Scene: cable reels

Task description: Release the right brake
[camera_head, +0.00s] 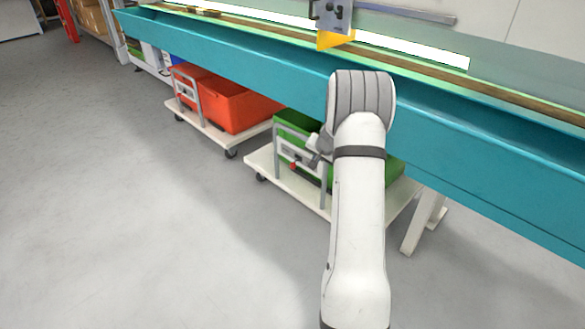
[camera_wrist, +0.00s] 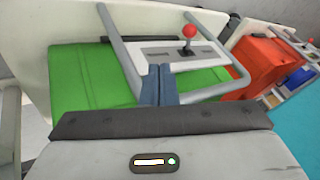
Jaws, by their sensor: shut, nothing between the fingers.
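The right brake is a lever with a red ball knob (camera_wrist: 190,32) in a slot of a pale panel (camera_wrist: 160,52) on a grey tube handle. In the head view the small red knob (camera_head: 293,166) shows on the right cart (camera_head: 262,165), just left of my gripper. The cart bears a green crate (camera_wrist: 85,85), partly hidden by my arm in the head view. My gripper (camera_wrist: 158,72) is shut and empty. In the wrist view its fingertips overlap the panel's lower edge, left of and below the knob. I cannot tell whether they touch it.
A second cart (camera_head: 205,128) with an orange-red crate (camera_head: 240,106) stands to the left. A long teal beam (camera_head: 240,62) runs above both carts, close to my arm. A pale leg (camera_head: 420,228) stands at the right. The grey floor (camera_head: 130,200) in front is clear.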

